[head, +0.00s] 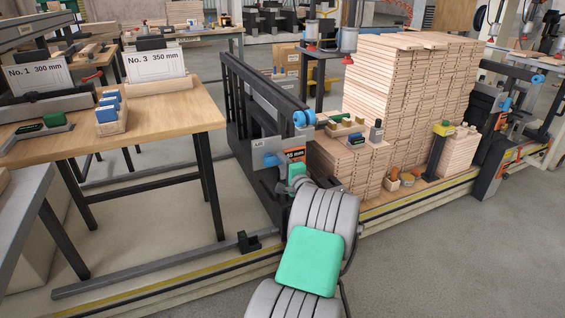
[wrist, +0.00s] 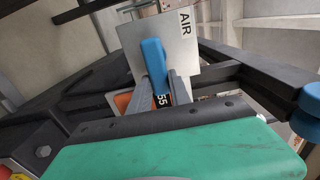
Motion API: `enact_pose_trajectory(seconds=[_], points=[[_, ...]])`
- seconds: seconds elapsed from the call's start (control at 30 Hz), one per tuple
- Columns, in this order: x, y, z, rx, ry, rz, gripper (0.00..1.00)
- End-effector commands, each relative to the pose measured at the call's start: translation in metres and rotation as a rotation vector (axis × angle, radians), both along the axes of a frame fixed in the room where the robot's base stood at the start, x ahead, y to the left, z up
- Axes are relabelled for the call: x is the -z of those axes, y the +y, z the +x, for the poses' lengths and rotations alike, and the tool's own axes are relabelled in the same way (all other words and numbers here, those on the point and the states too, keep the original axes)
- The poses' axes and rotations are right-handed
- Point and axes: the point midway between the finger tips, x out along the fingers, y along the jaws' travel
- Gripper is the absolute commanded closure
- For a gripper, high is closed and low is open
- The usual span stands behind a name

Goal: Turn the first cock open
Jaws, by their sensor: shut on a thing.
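The cock's blue lever handle (wrist: 153,58) stands out in front of a pale metal plate (wrist: 184,48) marked AIR. My gripper (wrist: 161,88) has one grey finger on each side of the handle and is shut on it. In the wrist view the handle runs nearly upright, tilted slightly. In the head view the blue handle (head: 271,160) is small, beside the AIR plate (head: 262,144) on the black frame. My gripper and wrist partly hide the area there, and the cock's body is hidden.
A black and orange sign (head: 296,155) reading 55 mm sits right beside my wrist. Black frame beams (wrist: 262,88) run close around the plate. A wooden table (head: 180,110) stands to the left, stacked boards (head: 410,95) to the right. The grey floor at front right is clear.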

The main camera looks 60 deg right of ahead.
Motion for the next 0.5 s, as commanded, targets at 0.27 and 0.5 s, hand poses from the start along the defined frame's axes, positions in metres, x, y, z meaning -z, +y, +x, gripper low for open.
enact_pose_trajectory(seconds=[0.27,0.5], points=[[0.0015,0.0004,-0.0001,0.000,0.000,0.004,0.68],[0.0006,0.0002,0.0000,0.000,0.000,0.001,0.55]])
